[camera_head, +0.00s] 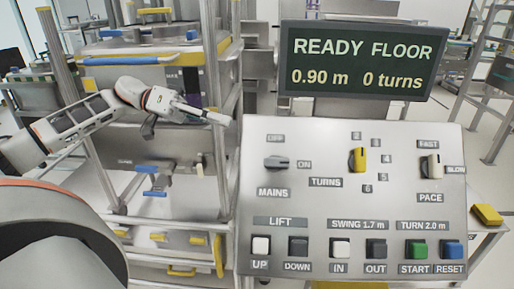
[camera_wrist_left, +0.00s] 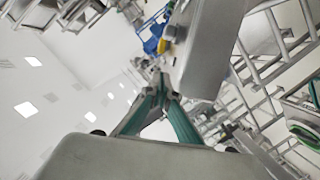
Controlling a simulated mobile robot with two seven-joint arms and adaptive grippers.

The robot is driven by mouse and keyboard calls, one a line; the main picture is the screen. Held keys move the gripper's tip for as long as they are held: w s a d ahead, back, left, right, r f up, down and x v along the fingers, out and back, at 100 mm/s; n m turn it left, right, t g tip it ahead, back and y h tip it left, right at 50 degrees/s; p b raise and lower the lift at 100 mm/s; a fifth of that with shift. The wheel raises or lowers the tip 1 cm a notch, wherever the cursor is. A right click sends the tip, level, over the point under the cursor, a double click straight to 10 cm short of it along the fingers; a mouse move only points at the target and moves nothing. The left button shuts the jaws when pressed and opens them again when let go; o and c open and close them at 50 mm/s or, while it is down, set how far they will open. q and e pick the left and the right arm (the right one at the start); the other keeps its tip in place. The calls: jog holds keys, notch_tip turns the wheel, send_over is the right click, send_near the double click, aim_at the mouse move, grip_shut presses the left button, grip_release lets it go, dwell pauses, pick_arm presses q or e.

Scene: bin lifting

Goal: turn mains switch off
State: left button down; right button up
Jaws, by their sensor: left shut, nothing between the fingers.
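The mains switch (camera_head: 277,162) is a grey rotary knob at the upper left of the sloped control panel (camera_head: 350,210). Its handle lies about level, in line with the ON label to its right; the OFF label (camera_head: 275,138) is above it. My left gripper (camera_head: 229,120) is shut and empty, beside the panel's upper left corner, up and left of the knob and apart from it. In the left wrist view its green fingers (camera_wrist_left: 161,86) are together at the tips. My right gripper is not in view.
A display (camera_head: 355,62) behind reads READY FLOOR, 0.90 m, 0 turns. A metal frame machine (camera_head: 150,60) stands at left behind my arm.

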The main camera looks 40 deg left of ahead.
aim_at(276, 163)
pick_arm(q)
jog(key=shift+b+x, duration=0.7)
jog(key=shift+x, duration=2.7)
jog(key=shift+p+x, duration=0.3)
jog(key=shift+x, duration=1)
jog(key=shift+s+d+f, duration=0.2)
jog(key=shift+f, duration=0.15)
jog(key=shift+s+d+f, duration=0.25)
jog(key=shift+s+f, duration=0.2)
jog(key=shift+f, duration=0.15)
jog(key=shift+s+d+f, duration=0.25)
jog(key=shift+s+f, duration=0.2)
jog(key=shift+f, duration=0.15)
jog(key=shift+d, duration=0.1)
